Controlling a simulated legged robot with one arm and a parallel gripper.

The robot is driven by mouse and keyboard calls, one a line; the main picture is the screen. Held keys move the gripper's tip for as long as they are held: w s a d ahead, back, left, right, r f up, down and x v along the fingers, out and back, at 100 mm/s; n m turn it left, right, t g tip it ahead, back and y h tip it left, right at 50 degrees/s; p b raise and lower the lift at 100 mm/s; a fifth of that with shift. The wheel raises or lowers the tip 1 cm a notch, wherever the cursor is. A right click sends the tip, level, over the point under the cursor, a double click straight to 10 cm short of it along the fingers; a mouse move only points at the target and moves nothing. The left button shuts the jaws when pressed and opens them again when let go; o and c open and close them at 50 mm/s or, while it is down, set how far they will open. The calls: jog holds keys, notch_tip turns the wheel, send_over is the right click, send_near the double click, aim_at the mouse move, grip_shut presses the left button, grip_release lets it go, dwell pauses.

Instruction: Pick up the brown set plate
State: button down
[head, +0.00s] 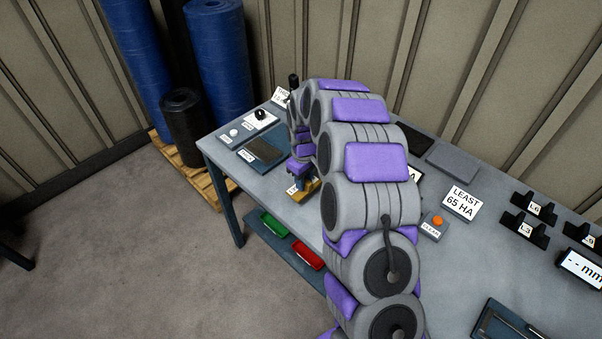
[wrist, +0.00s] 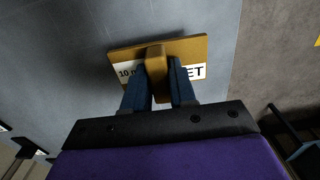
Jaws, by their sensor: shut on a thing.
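The brown set plate (wrist: 192,49) is a flat brown plate with a white label, partly hidden by my fingers; "10" and "ET" can be read. A raised brown block (wrist: 155,58) stands up from its middle. My gripper (wrist: 157,78) is shut on this block, one blue finger on each side. In the head view the plate (head: 310,191) shows as a small brown piece under my gripper (head: 299,180), near the table's front edge. I cannot tell whether the plate touches the table.
The grey table (head: 470,262) carries a dark pad (head: 264,150) in a tray at left, an orange button (head: 437,220), a "LEAST 65 HA" sign (head: 460,202) and black holders (head: 525,228). Green (head: 273,224) and red (head: 308,255) trays sit low at the front. Blue rolls (head: 218,60) stand behind.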

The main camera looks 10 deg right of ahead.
jog(key=s, duration=0.4)
jog(key=s+r+p, duration=0.1)
jog(key=s, duration=0.3)
jog(key=s+p, duration=0.1)
jog(key=s, duration=0.3)
jog(key=shift+s+d+r, duration=0.15)
jog(key=shift+d, duration=0.25)
